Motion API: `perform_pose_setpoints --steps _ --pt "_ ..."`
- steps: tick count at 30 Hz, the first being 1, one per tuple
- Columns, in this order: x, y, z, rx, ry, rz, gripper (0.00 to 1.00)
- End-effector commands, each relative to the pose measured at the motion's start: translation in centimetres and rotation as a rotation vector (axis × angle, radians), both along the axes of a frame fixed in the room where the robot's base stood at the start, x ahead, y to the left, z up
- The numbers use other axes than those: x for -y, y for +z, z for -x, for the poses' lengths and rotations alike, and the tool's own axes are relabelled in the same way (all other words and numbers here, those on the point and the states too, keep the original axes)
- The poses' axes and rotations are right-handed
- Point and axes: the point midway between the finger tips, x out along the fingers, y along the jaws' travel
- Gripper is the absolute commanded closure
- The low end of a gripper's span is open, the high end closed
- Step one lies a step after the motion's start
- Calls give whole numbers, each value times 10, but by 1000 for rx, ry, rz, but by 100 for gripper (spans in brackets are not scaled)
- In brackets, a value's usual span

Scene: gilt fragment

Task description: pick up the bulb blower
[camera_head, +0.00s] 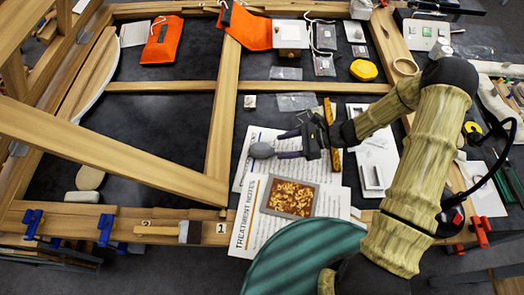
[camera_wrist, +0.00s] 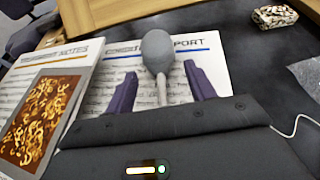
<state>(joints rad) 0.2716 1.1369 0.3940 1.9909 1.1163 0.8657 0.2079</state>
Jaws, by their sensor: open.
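The bulb blower (camera_head: 261,151) is grey with a rounded bulb and a thin nozzle. In the head view it lies over printed sheets, left of my gripper (camera_head: 283,145). In the wrist view the bulb blower (camera_wrist: 157,52) points its bulb away from me, and its nozzle runs back between the two purple fingers of my gripper (camera_wrist: 162,85). The fingers are apart, one on each side of the nozzle, with a gap on both sides. The lower end of the nozzle is hidden behind the gripper body.
Printed sheets (camera_head: 246,225) lie beneath, with a framed gilt fragment (camera_head: 289,197) on them. A wooden bar (camera_head: 221,110) of the large frame runs to the left. A white tray (camera_head: 372,165) lies to the right. A patterned block (camera_wrist: 274,16) sits on the dark surface.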

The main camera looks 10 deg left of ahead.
Motion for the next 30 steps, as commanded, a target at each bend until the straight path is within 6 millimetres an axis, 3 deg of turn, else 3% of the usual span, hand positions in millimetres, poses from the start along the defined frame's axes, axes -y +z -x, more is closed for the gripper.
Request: perform_pose_setpoints --steps 13,30 --pt "-43 -24 13 0 -1 0 45" --pt "-44 -22 13 0 -2 0 47"
